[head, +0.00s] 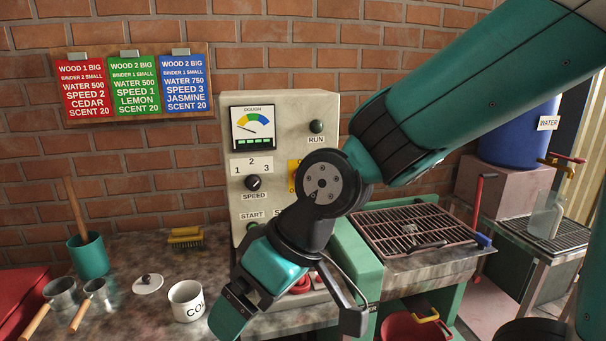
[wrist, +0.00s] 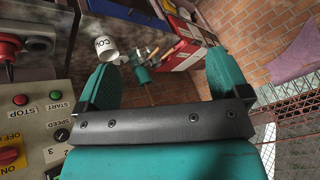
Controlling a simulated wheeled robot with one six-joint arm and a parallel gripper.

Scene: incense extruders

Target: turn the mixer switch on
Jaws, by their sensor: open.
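The mixer's control panel (head: 240,200) is a beige upright box against the brick wall. Its switch is a red rotary knob on a yellow plate (head: 293,173), mostly hidden behind my arm in the head view. In the wrist view the red switch (wrist: 8,155) shows at the lower left edge, with ON and OFF lettering; its exact setting is unclear. My gripper (head: 290,318) is open and empty, in front of and below the panel. In the wrist view my gripper (wrist: 162,75) has its fingers spread, with the panel to their left, apart from the switch.
The panel also has a speed knob (head: 253,183), a dark run lamp (head: 317,127) and a red stop button (wrist: 20,99). A white cup (head: 187,300) and a teal mortar (head: 88,256) stand on the counter. A metal grate (head: 405,225) lies right of the panel.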

